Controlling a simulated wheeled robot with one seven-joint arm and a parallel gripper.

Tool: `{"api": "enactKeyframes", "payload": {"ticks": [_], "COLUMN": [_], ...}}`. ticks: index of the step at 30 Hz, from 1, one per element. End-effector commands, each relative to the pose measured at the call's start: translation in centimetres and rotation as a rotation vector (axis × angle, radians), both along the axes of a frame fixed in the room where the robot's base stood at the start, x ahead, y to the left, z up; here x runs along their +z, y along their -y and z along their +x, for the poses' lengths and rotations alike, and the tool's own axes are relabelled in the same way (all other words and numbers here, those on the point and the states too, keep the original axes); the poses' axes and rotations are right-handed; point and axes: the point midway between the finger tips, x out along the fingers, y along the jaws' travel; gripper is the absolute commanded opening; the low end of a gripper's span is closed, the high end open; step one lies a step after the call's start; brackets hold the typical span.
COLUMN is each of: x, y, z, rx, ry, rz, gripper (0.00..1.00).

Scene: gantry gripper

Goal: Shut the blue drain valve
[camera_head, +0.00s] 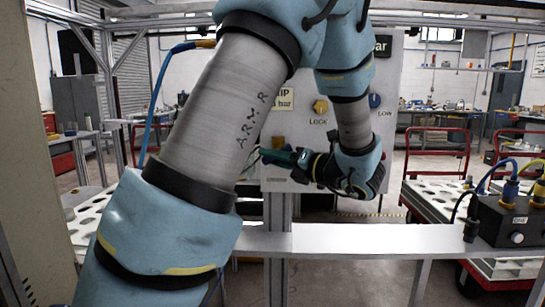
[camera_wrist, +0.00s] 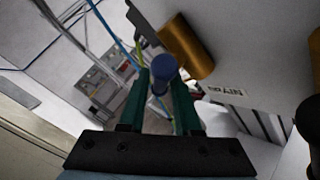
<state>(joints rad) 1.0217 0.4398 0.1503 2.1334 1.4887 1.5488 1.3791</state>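A blue rounded handle (camera_wrist: 163,70), which I take to be the drain valve, stands out from the pale panel in the wrist view. My gripper (camera_wrist: 161,95) has its two green fingers on either side of it, spaced about the handle's width apart. I cannot tell whether they touch it. In the head view my gripper (camera_head: 270,156) is at the lower part of the panel (camera_head: 390,70), fingers pointing left. My arm hides part of the panel, and the blue handle between the fingers cannot be made out there.
A brass cylinder (camera_wrist: 187,47) sits close beside the blue handle, near an upside-down label (camera_wrist: 225,91). Higher on the panel are a yellow knob (camera_head: 320,106) marked LOCK and a blue knob (camera_head: 375,101) marked LOW. A grey rail (camera_head: 350,238) runs below; a black box (camera_head: 510,222) stands right.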

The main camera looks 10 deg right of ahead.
Motion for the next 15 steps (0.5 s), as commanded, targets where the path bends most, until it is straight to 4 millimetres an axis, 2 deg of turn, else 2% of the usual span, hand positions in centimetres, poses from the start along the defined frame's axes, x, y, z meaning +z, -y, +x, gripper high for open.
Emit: {"api": "enactKeyframes", "payload": {"ticks": [6,15], "x": [-0.03,-0.02], "y": [-0.01,0.01], "z": [0.01,0.0], "rx": [0.0,-0.001], "ry": [0.0,-0.001], "rz": [0.0,0.0], "gripper": [0.32,0.0]}}
